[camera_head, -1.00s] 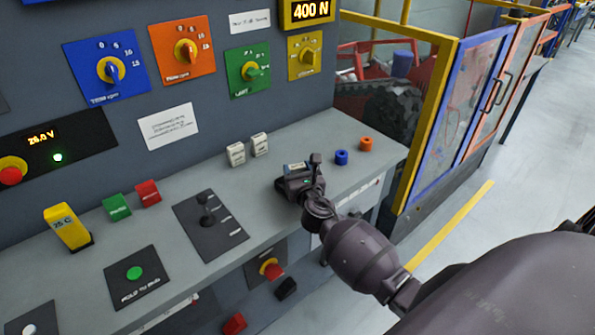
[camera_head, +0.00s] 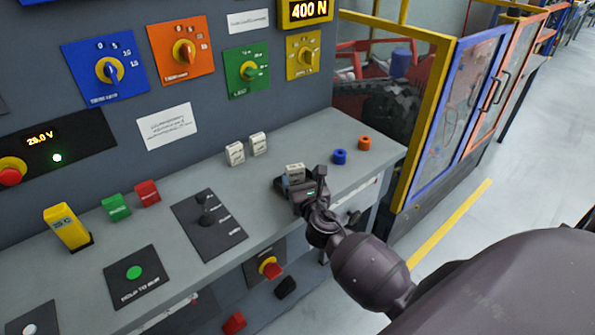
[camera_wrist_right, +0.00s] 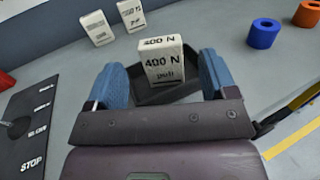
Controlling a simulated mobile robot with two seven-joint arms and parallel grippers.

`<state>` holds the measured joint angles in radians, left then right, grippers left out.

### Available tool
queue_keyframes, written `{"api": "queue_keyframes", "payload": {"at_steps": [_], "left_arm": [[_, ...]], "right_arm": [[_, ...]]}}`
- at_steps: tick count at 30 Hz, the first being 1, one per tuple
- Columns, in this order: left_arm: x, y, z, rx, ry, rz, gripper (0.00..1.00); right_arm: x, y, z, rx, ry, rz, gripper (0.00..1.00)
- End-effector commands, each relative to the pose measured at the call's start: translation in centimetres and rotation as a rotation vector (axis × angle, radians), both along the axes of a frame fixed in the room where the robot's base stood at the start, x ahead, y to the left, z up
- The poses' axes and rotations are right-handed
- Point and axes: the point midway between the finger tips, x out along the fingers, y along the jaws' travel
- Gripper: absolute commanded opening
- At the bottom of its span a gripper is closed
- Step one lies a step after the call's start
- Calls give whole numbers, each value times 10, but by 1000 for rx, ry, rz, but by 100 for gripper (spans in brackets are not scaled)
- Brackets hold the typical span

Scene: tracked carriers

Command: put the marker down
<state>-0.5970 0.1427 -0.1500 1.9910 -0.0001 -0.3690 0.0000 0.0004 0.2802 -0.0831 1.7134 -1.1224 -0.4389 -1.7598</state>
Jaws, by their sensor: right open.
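The marker (camera_wrist_right: 163,62) is a white block lettered "400 N pull". In the right wrist view it stands upright in a shallow dark tray (camera_wrist_right: 150,98). In the head view the marker (camera_head: 295,171) shows just beyond my right gripper (camera_head: 297,184), near the front of the grey ledge. My right gripper is open, with one blue finger on each side of the marker and gaps between them. The marker's lower part is partly hidden by the tray's edge and the gripper. My left gripper is not in view.
Two white blocks (camera_head: 235,153) stand behind on the ledge (camera_head: 190,165). A blue ring (camera_head: 340,157) and an orange ring (camera_head: 365,143) are to the right. A lever plate (camera_head: 210,232) lies to the left. Bare ledge surrounds the tray.

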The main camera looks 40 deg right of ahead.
Motion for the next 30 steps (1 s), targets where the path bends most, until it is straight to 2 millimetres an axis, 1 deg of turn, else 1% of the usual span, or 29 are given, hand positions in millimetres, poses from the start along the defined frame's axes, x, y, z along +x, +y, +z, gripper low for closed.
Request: {"api": "queue_keyframes", "payload": {"at_steps": [1,3,9,12,16,19,20,23,26,27,29,30], "left_arm": [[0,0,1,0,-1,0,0],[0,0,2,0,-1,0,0],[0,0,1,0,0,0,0],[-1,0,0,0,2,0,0],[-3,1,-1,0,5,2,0],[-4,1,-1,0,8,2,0],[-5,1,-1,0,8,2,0],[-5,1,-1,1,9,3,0],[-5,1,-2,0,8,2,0],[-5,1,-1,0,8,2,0],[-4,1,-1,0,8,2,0],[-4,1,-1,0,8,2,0]], "right_arm": [[-11,3,0,1,2,-1,78],[-24,7,-1,2,2,-1,78],[-53,18,-1,1,1,0,78],[-63,20,-1,1,1,-1,78],[-71,23,-1,4,1,-1,78],[-77,24,-6,71,0,0,78],[-79,24,-10,114,0,0,78],[-93,27,-27,341,-5,-5,78],[-113,31,-50,662,-16,-32,78],[-121,34,-58,801,-23,-50,78],[-134,38,-71,1005,-36,-83,78],[-143,41,-78,1139,-46,-109,78]]}}
